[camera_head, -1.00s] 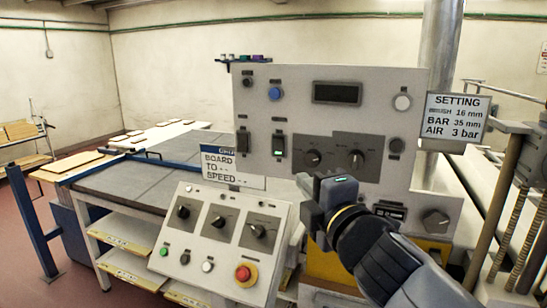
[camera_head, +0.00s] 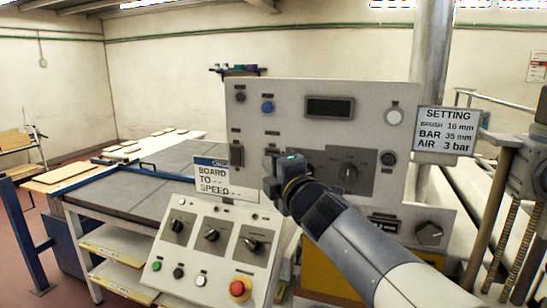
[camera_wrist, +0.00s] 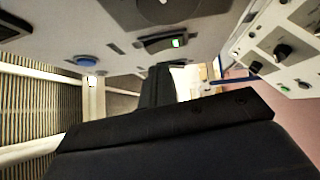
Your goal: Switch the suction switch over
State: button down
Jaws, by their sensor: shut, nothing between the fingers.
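The right rocker is hidden behind my gripper (camera_head: 272,170) in the head view.
A blue button (camera_head: 267,107), a dark display (camera_head: 330,107) and a rotary knob (camera_head: 347,173) sit on the panel. A sloped lower console (camera_head: 205,265) has several knobs and a red stop button (camera_head: 240,289). A "BOARD TO SPEED" sign (camera_head: 225,178) stands left of my gripper.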

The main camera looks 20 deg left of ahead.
jog(key=shift+w+d+r, duration=0.1)
jog(key=shift+w, duration=0.7)
jog(key=shift+w+d+r+p, duration=0.1)
jog(key=shift+w+r+p, duration=0.2)
jog(key=shift+r+p, duration=0.35)
jog(key=shift+s, duration=0.1)
